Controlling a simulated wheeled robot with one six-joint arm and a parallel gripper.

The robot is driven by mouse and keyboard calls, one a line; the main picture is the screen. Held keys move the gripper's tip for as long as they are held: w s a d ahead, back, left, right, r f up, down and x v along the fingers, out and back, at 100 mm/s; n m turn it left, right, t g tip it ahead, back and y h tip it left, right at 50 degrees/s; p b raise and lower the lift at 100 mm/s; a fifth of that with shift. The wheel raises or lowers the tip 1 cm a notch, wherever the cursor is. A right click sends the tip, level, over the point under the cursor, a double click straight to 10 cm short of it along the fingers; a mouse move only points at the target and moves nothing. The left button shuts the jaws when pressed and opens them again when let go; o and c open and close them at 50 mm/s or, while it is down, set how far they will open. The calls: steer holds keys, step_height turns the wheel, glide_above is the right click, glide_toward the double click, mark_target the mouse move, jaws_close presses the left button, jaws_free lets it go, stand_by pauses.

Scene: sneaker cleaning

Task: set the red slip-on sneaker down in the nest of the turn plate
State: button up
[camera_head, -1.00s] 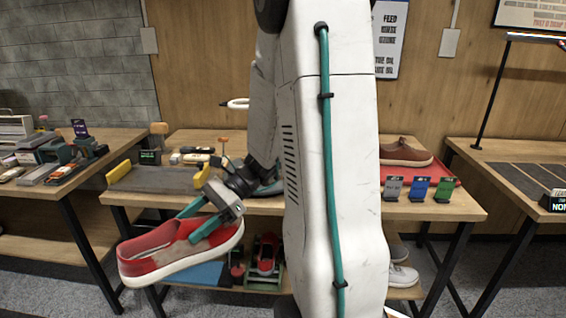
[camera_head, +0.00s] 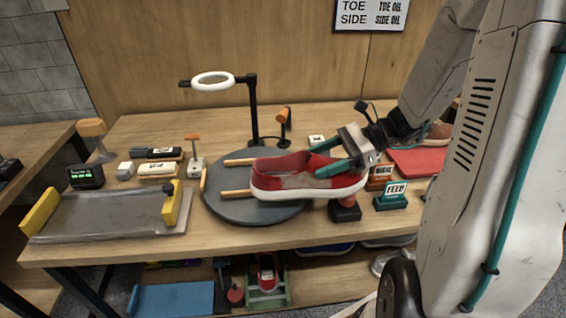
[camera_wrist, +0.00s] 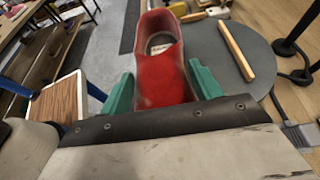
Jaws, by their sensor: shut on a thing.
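The red slip-on sneaker (camera_head: 300,176), with a white sole and greyish smudges, is level with its toe to the right. My gripper (camera_head: 334,158) is shut on its toe end, with teal fingers on both sides. The dark round turn plate (camera_head: 236,208) lies behind and below the sneaker in the head view. Wooden rails (camera_head: 236,193) on it mark the nest. In the wrist view the sneaker (camera_wrist: 160,78) is between the fingers (camera_wrist: 162,90), left of a rail (camera_wrist: 237,50). It appears held above the plate; the exact gap is unclear.
A ring lamp (camera_head: 212,80) on a black post stands behind the plate. A grey tray with yellow ends (camera_head: 110,215) lies to the left. A green FEED sign (camera_head: 391,197) and small boxes stand right of the plate. A red mat (camera_head: 412,160) is farther right.

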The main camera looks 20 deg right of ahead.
steer(key=w+a+f, duration=0.1)
steer(key=w+a, duration=0.1)
steer(key=w, duration=0.2)
steer(key=w+a+f, duration=0.2)
steer(key=w+a, duration=0.1)
steer(key=w, duration=0.2)
steer(key=w+a+f, duration=0.1)
steer(key=w+a, duration=0.2)
steer(key=w, duration=0.1)
steer(key=shift+w+f, duration=0.15)
steer(key=shift+w, duration=0.05)
steer(key=shift+f, duration=0.35)
steer(key=shift+f, duration=0.15)
steer(key=o, duration=1.5)
steer(key=shift+o, duration=0.2)
